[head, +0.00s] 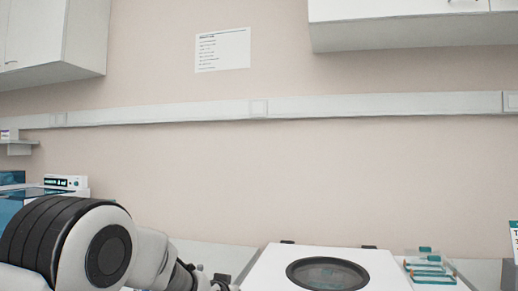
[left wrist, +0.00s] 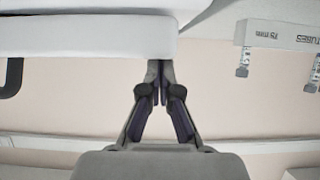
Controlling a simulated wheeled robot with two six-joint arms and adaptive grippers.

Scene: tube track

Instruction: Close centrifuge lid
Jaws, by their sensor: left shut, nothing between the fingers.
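The white centrifuge lid (head: 265,272) shows at the bottom of the head view, with a dark-rimmed round window (head: 327,274) and dark hinges at its back edge. The frame cuts off its front, and I cannot tell whether it is fully down. My left gripper (left wrist: 159,66) is shut and empty in the left wrist view. Its tips are at the edge of a white slab (left wrist: 90,37), which looks like the lid; contact is unclear. In the head view, my left arm reaches in to the left of the lid, and its fingertips are not clear. My right gripper is out of view.
A clear rack with teal parts (head: 430,268) stands right of the lid. A white and blue device (head: 66,182) is at the left. A white holder labelled TUBES (left wrist: 283,34) shows in the left wrist view. The wall is behind.

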